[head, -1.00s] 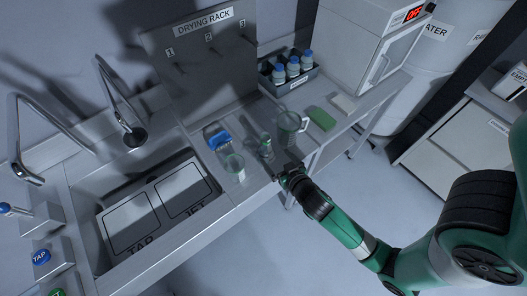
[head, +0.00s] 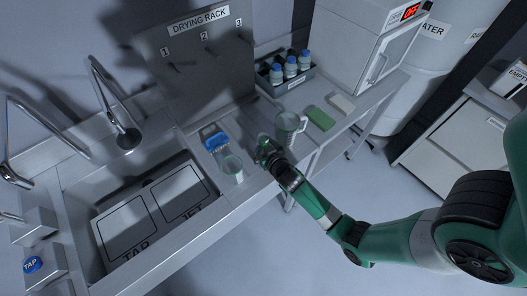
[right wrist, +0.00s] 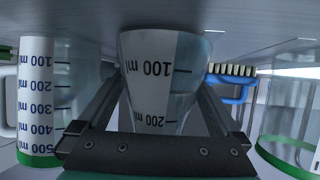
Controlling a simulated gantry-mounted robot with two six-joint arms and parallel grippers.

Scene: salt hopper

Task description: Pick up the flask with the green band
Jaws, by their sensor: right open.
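A clear glass flask (head: 262,138) stands on the counter, mostly hidden by my right gripper in the head view. In the right wrist view, the flask (right wrist: 155,75) with 100 ml and 200 ml marks fills the middle, wide end up in the picture. I cannot make out its band there. My right gripper (head: 266,150) is open at the flask. In the right wrist view, one finger of the right gripper (right wrist: 160,88) shows on each side of the glass; contact cannot be told. My left gripper is not in view.
A clear jug (head: 289,126) with a handle stands right of the flask, and a glass beaker (head: 232,166) left of it. A blue brush (head: 215,139) lies behind the beaker. A green sponge (head: 320,118) and a bottle crate (head: 287,87) are further right. The sink (head: 100,213) is left.

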